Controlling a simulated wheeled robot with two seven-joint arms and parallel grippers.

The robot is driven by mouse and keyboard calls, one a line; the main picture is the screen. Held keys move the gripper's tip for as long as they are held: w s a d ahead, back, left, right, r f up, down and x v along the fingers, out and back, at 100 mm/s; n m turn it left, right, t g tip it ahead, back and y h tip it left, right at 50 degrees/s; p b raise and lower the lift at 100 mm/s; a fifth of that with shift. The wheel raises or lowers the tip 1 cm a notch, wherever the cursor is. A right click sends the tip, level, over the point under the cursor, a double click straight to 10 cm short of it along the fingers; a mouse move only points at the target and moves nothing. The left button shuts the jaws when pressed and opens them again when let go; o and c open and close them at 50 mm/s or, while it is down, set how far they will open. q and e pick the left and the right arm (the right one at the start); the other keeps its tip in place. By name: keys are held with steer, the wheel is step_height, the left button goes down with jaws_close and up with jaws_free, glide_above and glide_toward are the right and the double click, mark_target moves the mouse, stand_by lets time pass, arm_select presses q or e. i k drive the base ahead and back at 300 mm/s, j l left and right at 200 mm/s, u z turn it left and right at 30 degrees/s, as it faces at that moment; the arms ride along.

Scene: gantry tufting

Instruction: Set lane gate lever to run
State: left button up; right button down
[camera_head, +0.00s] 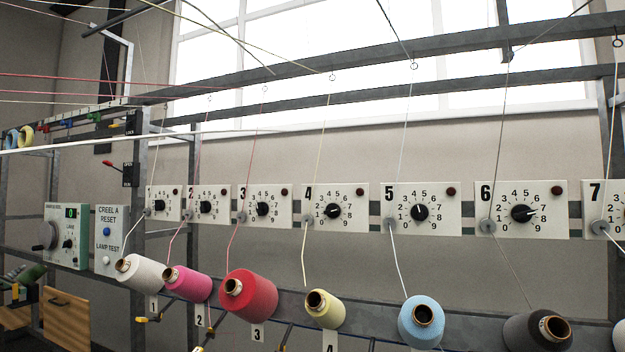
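No lever in view carries a readable "lane gate" label. A small red-tipped lever (109,163) is on the frame at the left, beside a black plate (128,175) whose small lettering is hard to read. Above it, a small yellow part (116,125) sits beside another black plate (130,123) that seems to read LOCK. Yellow-ended parts (148,319) show under the spools at the lower left; I cannot tell what they are. Neither of my grippers is in view.
Numbered dial panels (268,222) line the frame above a row of yarn spools (250,292). Threads run upward; a wooden box (66,318) is at lower left.

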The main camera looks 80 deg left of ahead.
mark_target(107, 162)
steer(key=u, duration=3.7)
steer(key=i+u, duration=0.15)
steer(key=u, duration=0.25)
steer(key=i+u, duration=0.1)
steer(key=u, duration=0.25)
steer(key=i+l+u, duration=0.45)
steer(key=i+l, duration=0.7)
steer(key=i, duration=0.1)
